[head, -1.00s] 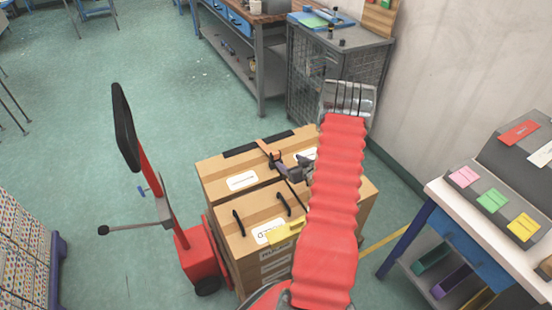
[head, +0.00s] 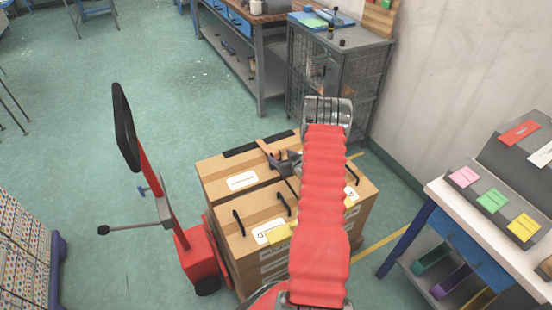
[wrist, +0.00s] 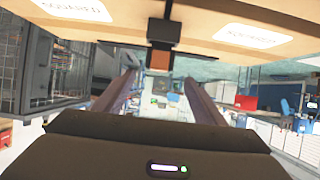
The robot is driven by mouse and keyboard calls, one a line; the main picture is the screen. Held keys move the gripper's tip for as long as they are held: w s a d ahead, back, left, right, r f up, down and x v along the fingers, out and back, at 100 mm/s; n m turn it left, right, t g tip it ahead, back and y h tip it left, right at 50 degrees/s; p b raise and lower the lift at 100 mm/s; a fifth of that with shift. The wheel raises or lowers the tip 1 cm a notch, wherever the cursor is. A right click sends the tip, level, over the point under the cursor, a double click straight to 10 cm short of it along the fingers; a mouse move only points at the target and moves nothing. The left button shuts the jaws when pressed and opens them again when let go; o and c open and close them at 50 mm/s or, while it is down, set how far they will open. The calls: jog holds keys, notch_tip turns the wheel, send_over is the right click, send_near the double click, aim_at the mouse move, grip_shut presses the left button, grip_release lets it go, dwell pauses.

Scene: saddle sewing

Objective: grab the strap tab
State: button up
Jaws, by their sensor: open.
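The strap tab (wrist: 160,60) is a small orange-brown piece hanging below a black buckle (wrist: 165,32) in the wrist view. It lies ahead of my gripper (wrist: 158,80), between the lines of its two fingers. The fingers are open and stand apart on either side, with nothing visibly held. The depth gap to the tab is hard to judge. The sleeve hides part of the boxes and most of my gripper.
A red hand truck (head: 195,255) with a tall handle stands left of the boxes. A wire cage cabinet (head: 335,65) and a workbench (head: 240,45) stand behind. A table with coloured cards (head: 440,185) is at right. Open green floor lies at left.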

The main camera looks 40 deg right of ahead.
aim_at(277, 154)
jog(key=shift+f+x, duration=0.25)
jog(key=shift+x, duration=1.55)
jog(key=shift+w+d+f, duration=0.3)
jog(key=shift+w, duration=0.25)
jog(key=shift+c, duration=0.6)
jog(key=c, duration=1.1)
jog(key=shift+c, duration=0.2)
jog(key=shift+r, duration=5)
